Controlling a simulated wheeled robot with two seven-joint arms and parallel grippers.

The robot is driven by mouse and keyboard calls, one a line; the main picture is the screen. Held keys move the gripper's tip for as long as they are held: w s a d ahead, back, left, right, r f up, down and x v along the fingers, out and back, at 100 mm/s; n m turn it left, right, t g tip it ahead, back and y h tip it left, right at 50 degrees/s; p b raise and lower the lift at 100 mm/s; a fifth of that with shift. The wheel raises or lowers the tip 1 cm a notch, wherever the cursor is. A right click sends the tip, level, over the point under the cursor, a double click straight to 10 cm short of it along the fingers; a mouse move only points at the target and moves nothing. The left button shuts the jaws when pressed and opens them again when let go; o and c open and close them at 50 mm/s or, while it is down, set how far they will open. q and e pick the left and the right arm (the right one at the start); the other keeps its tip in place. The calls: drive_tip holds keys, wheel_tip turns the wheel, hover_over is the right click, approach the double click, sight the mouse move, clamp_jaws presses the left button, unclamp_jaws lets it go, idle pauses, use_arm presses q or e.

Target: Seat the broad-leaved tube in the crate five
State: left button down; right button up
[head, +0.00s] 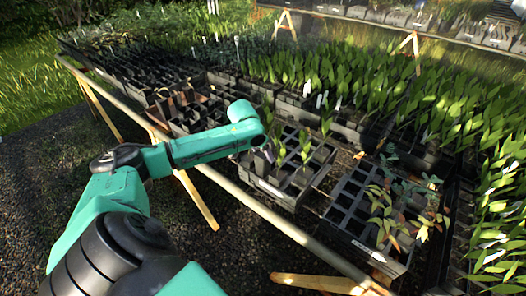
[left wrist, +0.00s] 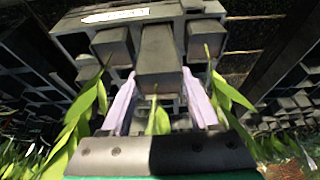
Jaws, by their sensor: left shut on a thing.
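My left gripper (left wrist: 158,78) is shut on a grey square tube (left wrist: 158,50), with one pale purple finger on each side of it. A green leaf (left wrist: 158,120) shows between the fingers, below this tube. In the head view, the gripper is at a black crate (head: 262,186), mostly hidden by my teal arm. Leafy plants (head: 305,146) stand in grey tubes in this crate. In the left wrist view, two other grey tubes (left wrist: 112,46) (left wrist: 205,40) flank the held one. I cannot tell how deep the held tube sits. The crate's label (left wrist: 115,15) is unreadable. My right gripper is out of view.
Another black crate (head: 345,218) with bluish and reddish seedlings and empty cells stands to the right. Empty trays (head: 195,112) lie behind my arm. Dense leafy plants (head: 345,75) fill the back. A wooden rail (head: 265,212) edges the bench in front.

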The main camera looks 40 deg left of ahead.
sight(263, 166)
use_arm(q)
drive_tip(key=shift+f+b, duration=0.7)
drive_tip(key=shift+f, duration=2.05)
drive_tip(key=shift+f, duration=0.15)
drive_tip(key=shift+c, duration=0.2)
unclamp_jaws()
drive_tip(key=shift+s, duration=0.1)
drive_tip(key=shift+f, duration=0.1)
drive_tip(key=p+v, duration=0.1)
drive_tip(key=v, duration=1.4)
drive_tip(key=shift+f, duration=0.1)
